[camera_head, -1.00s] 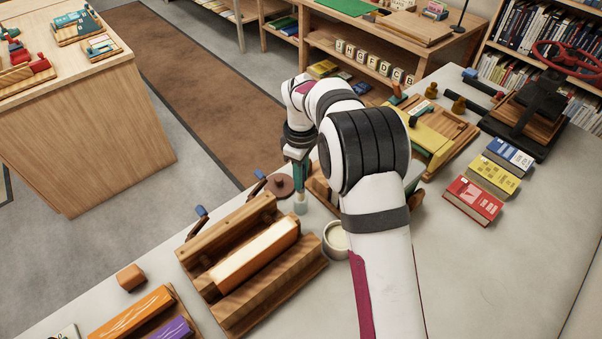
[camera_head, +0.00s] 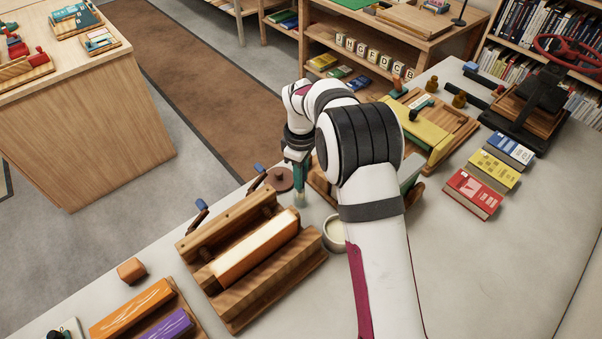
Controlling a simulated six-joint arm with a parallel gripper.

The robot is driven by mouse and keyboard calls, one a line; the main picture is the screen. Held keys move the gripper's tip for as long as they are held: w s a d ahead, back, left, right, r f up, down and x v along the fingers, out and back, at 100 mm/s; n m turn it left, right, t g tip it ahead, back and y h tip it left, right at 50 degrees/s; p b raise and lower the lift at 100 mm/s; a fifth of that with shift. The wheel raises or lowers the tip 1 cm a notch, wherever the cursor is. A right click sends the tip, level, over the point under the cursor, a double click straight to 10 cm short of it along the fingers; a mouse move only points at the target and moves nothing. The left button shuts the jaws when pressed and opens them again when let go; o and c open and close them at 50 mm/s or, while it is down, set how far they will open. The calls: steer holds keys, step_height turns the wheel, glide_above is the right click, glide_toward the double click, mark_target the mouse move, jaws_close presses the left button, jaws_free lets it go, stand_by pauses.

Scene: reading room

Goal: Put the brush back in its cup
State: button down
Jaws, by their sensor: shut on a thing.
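My gripper (camera_head: 298,172) points down over the far edge of the bench, left of my arm's large black joint. It is shut on the brush, of which only a thin part shows below the fingers. A white round pot (camera_head: 335,231) with cream-coloured contents stands to the right and nearer, partly behind my forearm.
A wooden press (camera_head: 250,255) holding an orange-spined book stands just nearer than the cup. A brown round object (camera_head: 279,179) lies close on the left. Red (camera_head: 473,194), yellow and blue books lie at right. The bench is clear in front of them.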

steer(key=shift+f, duration=0.4)
steer(key=shift+f, duration=0.35)
steer(key=shift+f, duration=0.25)
stand_by(1.0)
steer(key=c, duration=0.7)
jaws_free()
steer(key=shift+r, duration=4.5)
